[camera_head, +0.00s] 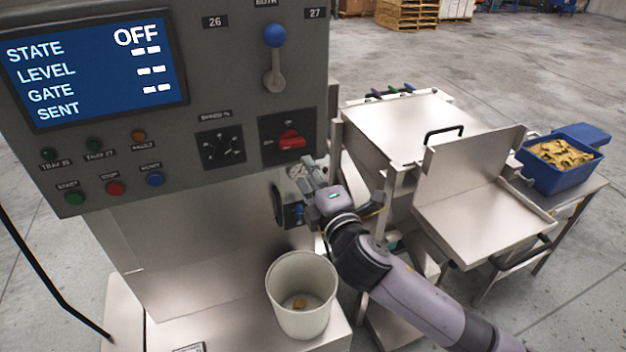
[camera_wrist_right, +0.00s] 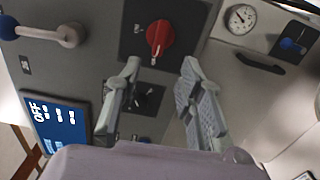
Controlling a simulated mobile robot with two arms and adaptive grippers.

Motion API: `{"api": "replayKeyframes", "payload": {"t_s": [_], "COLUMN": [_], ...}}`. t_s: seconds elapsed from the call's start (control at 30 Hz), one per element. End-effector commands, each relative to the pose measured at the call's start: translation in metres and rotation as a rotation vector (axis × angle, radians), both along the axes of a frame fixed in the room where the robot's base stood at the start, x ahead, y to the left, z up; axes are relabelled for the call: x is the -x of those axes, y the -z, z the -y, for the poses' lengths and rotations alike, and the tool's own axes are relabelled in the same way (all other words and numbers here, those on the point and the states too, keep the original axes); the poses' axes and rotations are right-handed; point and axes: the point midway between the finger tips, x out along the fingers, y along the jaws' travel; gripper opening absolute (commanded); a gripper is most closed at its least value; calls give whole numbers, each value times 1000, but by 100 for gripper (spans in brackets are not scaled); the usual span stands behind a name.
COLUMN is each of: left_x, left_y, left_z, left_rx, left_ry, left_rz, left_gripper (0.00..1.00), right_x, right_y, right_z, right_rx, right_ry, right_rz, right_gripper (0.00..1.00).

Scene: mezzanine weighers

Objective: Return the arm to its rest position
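My right arm reaches in from the lower right of the head view, its purple-grey links running up to the right gripper (camera_head: 312,170). The gripper is in front of the grey control panel's lower right corner, below the red rotary switch (camera_head: 291,140). In the right wrist view my right gripper (camera_wrist_right: 161,66) has its two fingers well apart with nothing between them. The red switch (camera_wrist_right: 159,38) shows just beyond the fingertips, and I see no contact. My left arm and gripper are not in view.
The grey panel (camera_head: 240,80) has a screen (camera_head: 95,68) reading OFF and a blue-knobbed lever (camera_head: 274,60). A whitish bucket (camera_head: 302,310) stands below my wrist. Steel weigher bodies (camera_head: 485,222) and a blue bin (camera_head: 545,180) are at right. Open floor lies beyond.

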Motion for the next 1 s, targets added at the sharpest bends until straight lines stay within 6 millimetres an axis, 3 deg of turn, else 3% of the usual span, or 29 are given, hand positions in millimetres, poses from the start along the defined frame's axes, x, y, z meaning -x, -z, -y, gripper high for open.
{"api": "replayKeyframes", "payload": {"t_s": [0.2,0.67,0.77,0.83,0.97,1.0], "left_x": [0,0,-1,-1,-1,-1], "left_y": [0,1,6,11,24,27], "left_z": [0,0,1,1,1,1], "left_rx": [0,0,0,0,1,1], "left_ry": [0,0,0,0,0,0], "left_rz": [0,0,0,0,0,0], "left_gripper": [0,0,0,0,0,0], "right_x": [15,14,7,-1,-13,-13], "right_y": [0,4,30,64,156,187], "right_z": [5,6,11,19,42,50], "right_rx": [0,-3,-21,-48,-128,-157], "right_ry": [1,3,19,40,104,127], "right_rz": [0,-7,-54,-116,-281,-335], "right_gripper": [35,35,35,35,35,35]}}
